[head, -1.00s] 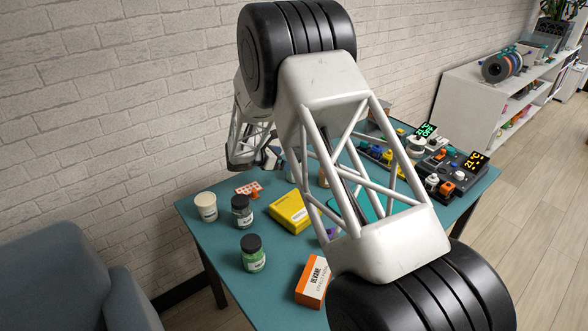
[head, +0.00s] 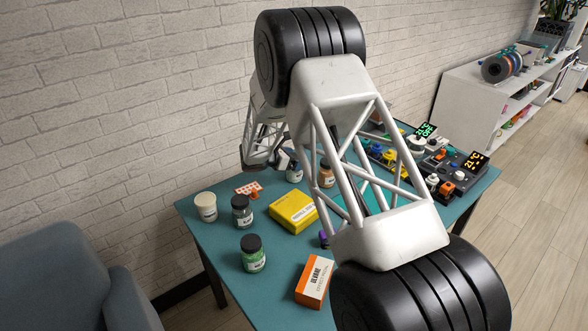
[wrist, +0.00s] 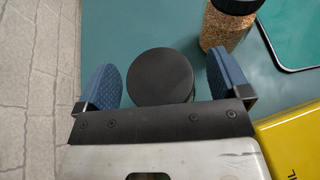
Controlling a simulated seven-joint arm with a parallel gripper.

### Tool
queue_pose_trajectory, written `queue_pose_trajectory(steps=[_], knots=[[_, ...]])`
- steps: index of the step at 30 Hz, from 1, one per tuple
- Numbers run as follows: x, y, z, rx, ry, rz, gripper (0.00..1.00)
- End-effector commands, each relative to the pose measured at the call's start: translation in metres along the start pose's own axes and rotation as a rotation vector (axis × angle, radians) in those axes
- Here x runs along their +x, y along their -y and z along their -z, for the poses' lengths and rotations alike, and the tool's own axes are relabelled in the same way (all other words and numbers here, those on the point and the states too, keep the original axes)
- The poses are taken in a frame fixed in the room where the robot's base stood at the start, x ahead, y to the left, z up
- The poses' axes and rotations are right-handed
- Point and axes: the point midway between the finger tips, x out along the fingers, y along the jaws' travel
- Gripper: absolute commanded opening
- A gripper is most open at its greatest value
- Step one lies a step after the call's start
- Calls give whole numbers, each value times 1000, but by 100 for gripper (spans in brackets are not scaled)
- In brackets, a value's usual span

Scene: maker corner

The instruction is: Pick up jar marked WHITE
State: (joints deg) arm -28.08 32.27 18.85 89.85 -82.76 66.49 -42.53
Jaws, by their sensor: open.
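In the wrist view a black-lidded jar (wrist: 160,77) stands between the two blue finger pads of my gripper (wrist: 166,82), with a gap on each side. My gripper is open. In the head view this appears to be the pale jar (head: 294,174) at the back of the table, partly covered by my gripper (head: 284,160). Its label is too small to read. Other jars are a cream-lidded one (head: 205,207), a dark one (head: 242,212), a green one (head: 253,254) and a copper-brown one (head: 326,174), whose grains show in the wrist view (wrist: 224,30).
A yellow box (head: 293,211) lies in front of the pale jar and shows at the wrist view's right edge (wrist: 290,140). An orange-and-white box (head: 314,281) is at the front. Control units (head: 455,172) stand at the right. A brick wall (head: 120,90) runs behind the table (head: 213,236).

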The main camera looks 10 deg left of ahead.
Motion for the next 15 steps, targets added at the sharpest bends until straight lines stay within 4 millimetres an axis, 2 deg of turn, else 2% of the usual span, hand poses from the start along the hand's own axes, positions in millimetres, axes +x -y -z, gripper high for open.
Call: queue_pose_trajectory(steps=[12, 15], knots=[[0, 0, 0, 0, 0, 0, 95], [0, 0, 0, 0, 0, 0, 81]])
